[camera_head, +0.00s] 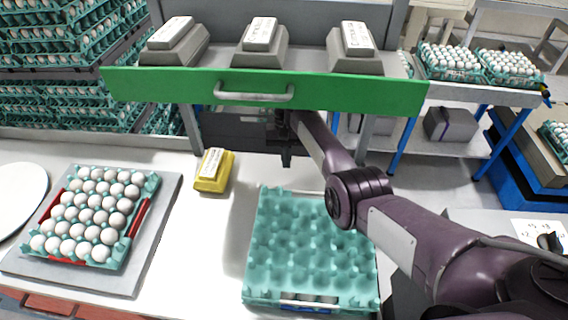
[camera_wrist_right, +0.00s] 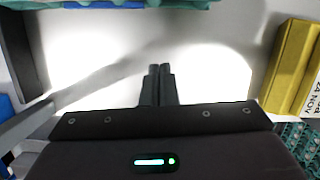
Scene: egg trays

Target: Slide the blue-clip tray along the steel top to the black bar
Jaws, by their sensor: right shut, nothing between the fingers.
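The blue-clip tray (camera_head: 262,232) is a teal egg tray on the pale bench top, right of centre in the head view. A blue clip (camera_head: 305,308) shows at its near edge, with white eggs just under the top layer. Its far edge (camera_wrist_right: 180,4) shows along the top of the right wrist view. My right gripper (camera_head: 286,150) is beyond the tray's far edge, apart from it. Its fingers (camera_wrist_right: 160,72) are together and empty. A dark bar (camera_wrist_right: 20,50), possibly the black bar, stands at left in the wrist view. My left gripper is not in view.
A yellow block (camera_head: 213,172) with a label stands left of my right gripper. A filled egg tray (camera_head: 62,255) with red clips sits on a grey plate at left. A green-fronted shelf (camera_head: 180,88) with several grey weights is above. Bench between plate and tray is clear.

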